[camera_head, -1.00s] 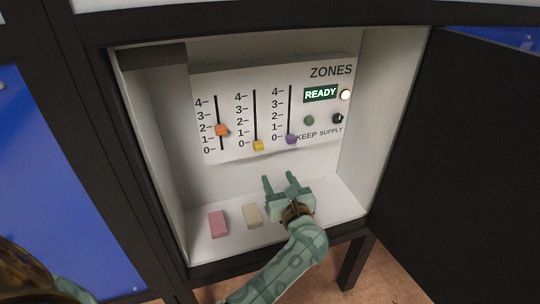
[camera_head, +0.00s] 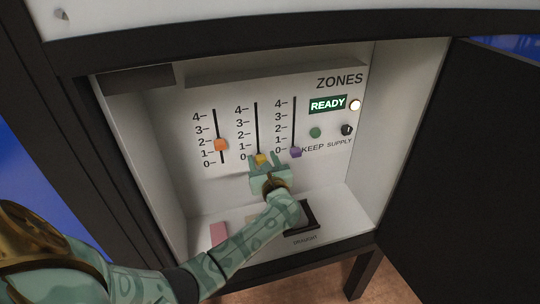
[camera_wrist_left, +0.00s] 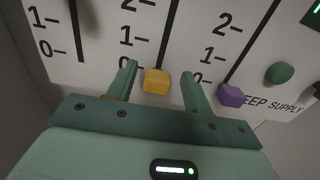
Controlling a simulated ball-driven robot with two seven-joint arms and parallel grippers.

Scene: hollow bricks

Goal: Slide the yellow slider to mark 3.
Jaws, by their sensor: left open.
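The yellow slider (camera_head: 261,159) sits at the bottom of the middle slot, by mark 0. Mark 3 (camera_head: 240,122) of that scale is well above it. My left gripper (camera_head: 264,158) is open in front of the panel, just below and around the yellow slider. In the left wrist view the yellow slider (camera_wrist_left: 156,82) lies between the two spread fingers (camera_wrist_left: 159,70), with gaps on both sides. The finger on the left looks farther from it in depth; I cannot tell contact. My right gripper is not in view.
The orange slider (camera_head: 221,145) stands near mark 2; the purple slider (camera_head: 296,152) is at 0, close on the right. A READY display (camera_head: 328,104), green button (camera_head: 315,132) and black knob (camera_head: 347,129) are farther right. A pink block (camera_head: 218,233) lies on the cabinet floor.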

